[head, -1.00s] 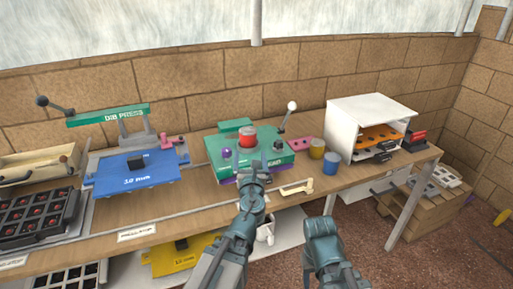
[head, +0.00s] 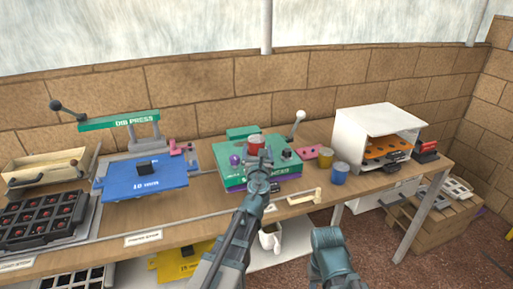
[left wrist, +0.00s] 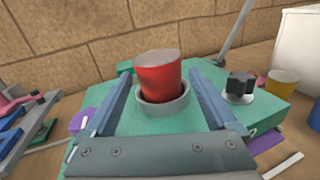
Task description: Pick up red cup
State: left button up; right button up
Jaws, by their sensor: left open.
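The red cup (head: 254,141) stands on the green press-like machine (head: 226,158) on the bench. In the left wrist view the red cup (left wrist: 160,75) sits slightly tilted in a round grey holder (left wrist: 164,105). My left gripper (head: 257,158) is in front of the cup and covers its lower part in the head view. In the left wrist view its two fingers (left wrist: 160,88) are open, one on each side of the cup, with gaps between them and the cup. My right arm shows at the bottom of the head view, but its fingertips cannot be made out.
A yellow cup (head: 326,155) and a blue cup (head: 340,174) stand right of the machine. A white-knobbed lever (head: 297,124) rises behind it. A black knob (left wrist: 240,86) is close to the right finger. A white cabinet (head: 376,122) stands further right.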

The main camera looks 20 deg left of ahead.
pick_arm(q)
jog(key=x, duration=0.5)
jog(key=shift+s+a+f, duration=0.1)
jog(key=shift+a+f, duration=0.05)
jog(key=shift+c, duration=0.3)
jog(key=c, duration=1.1)
jog(key=shift+o, duration=0.2)
